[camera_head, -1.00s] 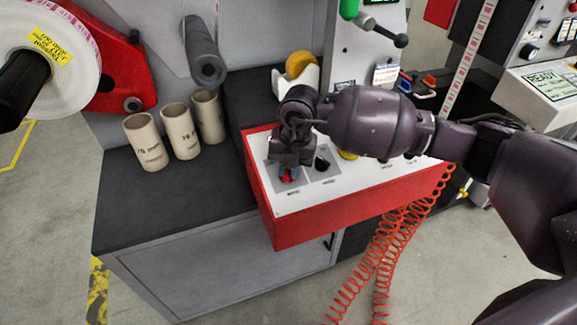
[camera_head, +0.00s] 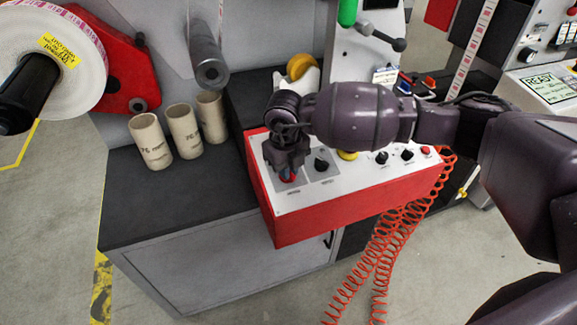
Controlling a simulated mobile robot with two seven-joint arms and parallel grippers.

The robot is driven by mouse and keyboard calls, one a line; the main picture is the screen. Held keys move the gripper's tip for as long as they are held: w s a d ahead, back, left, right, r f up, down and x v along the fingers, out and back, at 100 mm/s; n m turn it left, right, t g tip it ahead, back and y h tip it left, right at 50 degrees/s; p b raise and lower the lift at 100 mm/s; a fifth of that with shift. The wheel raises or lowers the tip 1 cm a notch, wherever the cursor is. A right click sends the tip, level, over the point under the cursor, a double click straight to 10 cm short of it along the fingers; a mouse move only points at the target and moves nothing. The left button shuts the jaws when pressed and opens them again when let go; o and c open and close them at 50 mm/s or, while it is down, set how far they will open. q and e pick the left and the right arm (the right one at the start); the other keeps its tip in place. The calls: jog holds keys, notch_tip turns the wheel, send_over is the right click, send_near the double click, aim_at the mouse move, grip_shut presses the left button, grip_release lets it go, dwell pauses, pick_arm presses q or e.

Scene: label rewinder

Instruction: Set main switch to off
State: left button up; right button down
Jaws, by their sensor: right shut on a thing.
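A red control box (camera_head: 345,203) with a white top panel stands on the dark bench. The main switch (camera_head: 288,177) is a red knob at the left end of the panel, mostly hidden under my right gripper. My right gripper (camera_head: 287,172) points down over the panel and is shut on the red knob. The knob's exact turn position cannot be told. My left gripper is not in view.
A black knob (camera_head: 321,164) sits just right of the gripper, with further knobs and a red button (camera_head: 426,150) along the panel. Cardboard cores (camera_head: 184,131) stand on the bench (camera_head: 150,205) at left. Red coiled hoses (camera_head: 388,250) hang in front.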

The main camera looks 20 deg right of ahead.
aim_at(283, 181)
jog(key=shift+n+h, duration=0.4)
jog(key=shift+n, duration=1.1)
jog(key=c, duration=1.1)
grip_release()
jog(key=shift+c, duration=0.2)
notch_tip(283, 181, up, 11)
jog(key=a+p, duration=0.1)
jog(key=shift+s+a, duration=0.2)
jog(key=shift+s, duration=0.2)
jog(key=shift+f, duration=0.1)
